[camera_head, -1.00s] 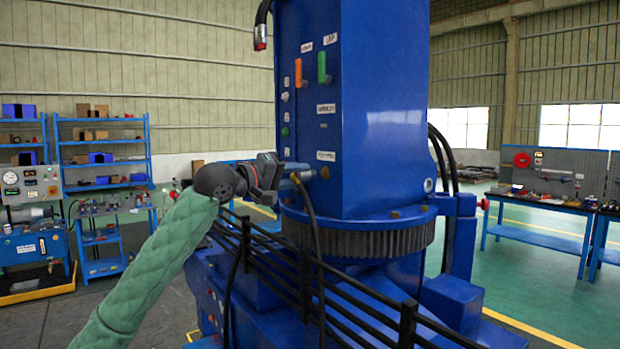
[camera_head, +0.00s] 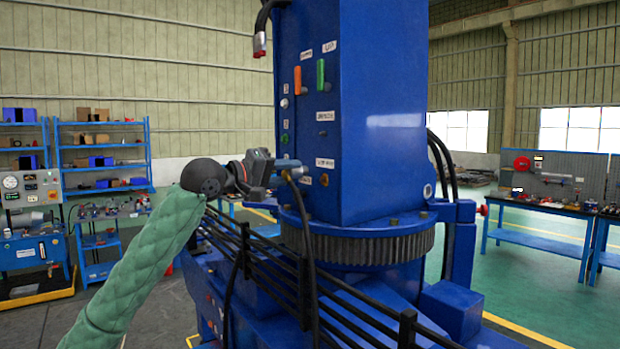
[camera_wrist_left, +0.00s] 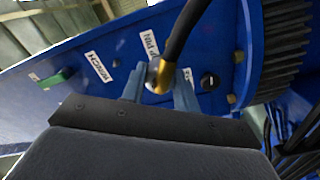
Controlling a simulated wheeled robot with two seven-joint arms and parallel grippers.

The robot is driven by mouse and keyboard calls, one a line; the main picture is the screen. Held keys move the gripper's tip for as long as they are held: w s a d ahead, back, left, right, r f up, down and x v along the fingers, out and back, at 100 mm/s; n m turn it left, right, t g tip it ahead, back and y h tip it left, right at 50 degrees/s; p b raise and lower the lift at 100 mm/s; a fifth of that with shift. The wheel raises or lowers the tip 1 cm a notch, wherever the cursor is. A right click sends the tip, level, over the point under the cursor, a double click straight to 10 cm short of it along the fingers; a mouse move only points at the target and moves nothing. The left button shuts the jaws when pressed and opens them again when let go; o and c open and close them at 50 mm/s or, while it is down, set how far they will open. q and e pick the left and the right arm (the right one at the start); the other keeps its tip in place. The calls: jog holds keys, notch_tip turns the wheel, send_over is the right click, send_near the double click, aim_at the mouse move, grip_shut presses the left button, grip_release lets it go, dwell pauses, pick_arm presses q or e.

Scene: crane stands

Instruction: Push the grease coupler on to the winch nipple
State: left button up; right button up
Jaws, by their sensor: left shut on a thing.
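My left gripper (camera_head: 287,166) is at the lower left side of the blue column, shut on the grease coupler. In the left wrist view the coupler (camera_wrist_left: 156,78) shows as a metal and brass piece between the two fingers (camera_wrist_left: 158,92), with a black hose (camera_wrist_left: 185,35) leading away. The coupler's front end points at the labelled column face. Small round fittings sit on that face, one of them (camera_head: 324,180) just right of the gripper. I cannot tell which is the winch nipple or whether the coupler touches one. My right gripper is out of view.
The blue column (camera_head: 385,120) stands on a toothed ring (camera_head: 370,247). Black rails (camera_head: 275,255) run below the gripper, and the hose (camera_head: 309,235) hangs past them. An orange handle (camera_head: 297,80) and a green handle (camera_head: 320,74) are above. Open floor lies to the right.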

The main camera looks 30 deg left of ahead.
pick_arm(q)
notch_tip(320, 180, up, 9)
jog(key=p, duration=0.7)
jog(key=shift+s+r, duration=0.1)
jog(key=shift+r, duration=0.1)
jog(key=shift+w+d+f, duration=0.15)
jog(key=shift+w+d, duration=0.05)
jog(key=shift+w, duration=0.3)
jog(key=shift+w+d+f, duration=0.15)
jog(key=shift+w, duration=0.3)
jog(key=shift+w+d, duration=0.25)
jog(key=shift+w, duration=0.25)
jog(key=shift+x, duration=1)
jog(key=o, duration=1.2)
